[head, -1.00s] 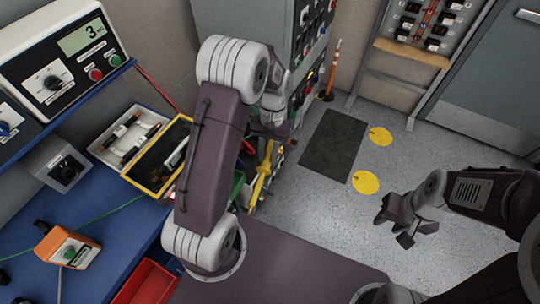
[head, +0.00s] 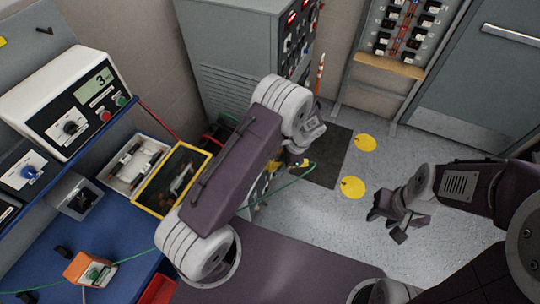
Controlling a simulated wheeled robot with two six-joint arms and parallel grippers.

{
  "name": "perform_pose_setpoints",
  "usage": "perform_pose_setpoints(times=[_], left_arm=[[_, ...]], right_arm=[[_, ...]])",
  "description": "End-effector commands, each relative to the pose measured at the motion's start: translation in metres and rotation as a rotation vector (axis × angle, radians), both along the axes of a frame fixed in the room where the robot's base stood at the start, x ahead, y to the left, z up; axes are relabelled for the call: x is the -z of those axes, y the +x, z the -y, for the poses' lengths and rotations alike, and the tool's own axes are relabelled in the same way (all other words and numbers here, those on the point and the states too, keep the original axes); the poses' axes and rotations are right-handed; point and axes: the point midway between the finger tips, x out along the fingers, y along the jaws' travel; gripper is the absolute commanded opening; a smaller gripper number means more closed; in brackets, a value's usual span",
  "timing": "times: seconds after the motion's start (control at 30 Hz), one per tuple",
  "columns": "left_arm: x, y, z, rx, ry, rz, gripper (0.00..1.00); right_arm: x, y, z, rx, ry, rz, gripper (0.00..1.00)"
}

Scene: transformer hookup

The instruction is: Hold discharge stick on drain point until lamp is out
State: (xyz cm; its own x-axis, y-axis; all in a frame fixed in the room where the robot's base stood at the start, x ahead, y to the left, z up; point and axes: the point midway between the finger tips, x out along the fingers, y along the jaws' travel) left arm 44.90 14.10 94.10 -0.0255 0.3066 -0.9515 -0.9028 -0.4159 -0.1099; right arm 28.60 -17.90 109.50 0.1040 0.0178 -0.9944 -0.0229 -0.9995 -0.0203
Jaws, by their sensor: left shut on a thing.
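My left gripper (head: 297,156) is partly hidden below its wrist, in front of the grey cabinet (head: 230,62). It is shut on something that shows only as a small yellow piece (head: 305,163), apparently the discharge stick. A green lead (head: 288,185) runs from there behind my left arm toward the bench. The stick's tip and the drain point are hidden, so I cannot tell whether they touch. My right gripper (head: 386,219) is open and empty above the floor at right.
A dark mat (head: 330,158) and yellow discs (head: 352,187) lie on the floor. Floor at right is clear.

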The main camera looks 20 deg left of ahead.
Motion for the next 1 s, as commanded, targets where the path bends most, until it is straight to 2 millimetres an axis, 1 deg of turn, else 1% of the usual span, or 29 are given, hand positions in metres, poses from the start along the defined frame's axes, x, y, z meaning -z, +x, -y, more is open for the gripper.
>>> perform_pose_setpoints(times=[0.1, 0.2, 0.7, 0.8, 1.0], left_arm=[[0.000, -0.001, 0.001, 0.004, 0.001, 0.003, 0.00], [0.001, -0.002, -0.003, 0.001, 0.001, 0.003, 0.00], [0.007, -0.024, -0.052, -0.002, 0.001, 0.003, 0.00], [0.007, -0.026, -0.057, -0.001, 0.001, 0.002, 0.00], [0.007, -0.028, -0.061, -0.001, 0.001, 0.002, 0.00]], right_arm=[[0.000, 0.000, 0.000, 0.000, 0.000, 0.000, 0.36], [0.001, 0.000, 0.000, 0.000, 0.000, 0.000, 0.36], [0.011, 0.000, 0.000, 0.000, 0.000, 0.000, 0.36], [0.012, 0.000, 0.000, 0.000, 0.000, 0.000, 0.36], [0.012, 0.000, 0.000, 0.000, 0.000, 0.000, 0.36]])
